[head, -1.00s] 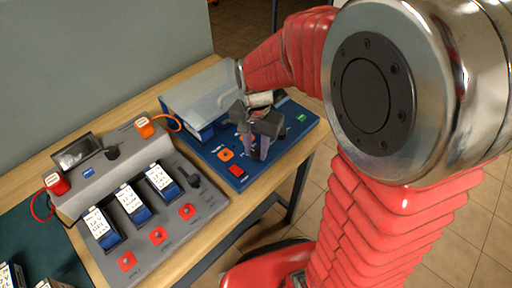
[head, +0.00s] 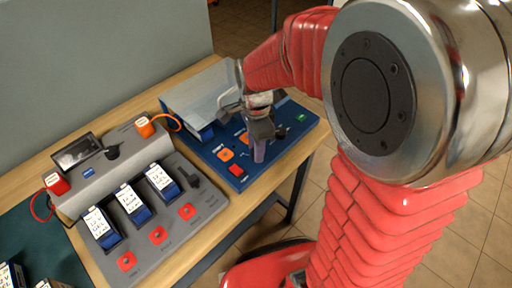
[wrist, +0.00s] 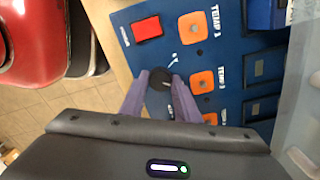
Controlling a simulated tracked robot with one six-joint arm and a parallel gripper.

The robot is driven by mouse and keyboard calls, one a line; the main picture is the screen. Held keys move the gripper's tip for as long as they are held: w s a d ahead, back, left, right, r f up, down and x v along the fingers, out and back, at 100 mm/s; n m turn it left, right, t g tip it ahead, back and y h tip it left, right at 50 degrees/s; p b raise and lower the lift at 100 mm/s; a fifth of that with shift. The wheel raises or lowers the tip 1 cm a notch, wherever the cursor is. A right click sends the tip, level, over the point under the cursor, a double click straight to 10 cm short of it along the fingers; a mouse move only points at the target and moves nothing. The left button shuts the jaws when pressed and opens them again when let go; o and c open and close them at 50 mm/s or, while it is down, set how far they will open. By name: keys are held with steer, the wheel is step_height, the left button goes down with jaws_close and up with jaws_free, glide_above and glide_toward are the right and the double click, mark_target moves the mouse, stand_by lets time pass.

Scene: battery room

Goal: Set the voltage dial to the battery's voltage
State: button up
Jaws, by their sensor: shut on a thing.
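A black round dial (wrist: 160,80) with a pale mark sits on the blue panel (wrist: 130,85), beside the middle orange button. My gripper (wrist: 161,87) is shut on this dial, its two purple fingers on either side of it. In the head view my gripper (head: 260,152) points down at the blue panel (head: 213,157) and hides the held dial.
The blue panel has a red button (head: 236,171), orange buttons (head: 227,155) and a green light (head: 300,118). A pale, see-through cover (head: 200,92) stands at its back. The grey unit carries red buttons (head: 157,235), a small screen (head: 78,152) and plugs with cables.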

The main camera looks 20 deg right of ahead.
stand_by(0.4)
steer(key=o, duration=1.1)
steer(key=shift+c, duration=0.2)
step_height(320, 180, up, 14)
steer(key=shift+f, duration=0.1)
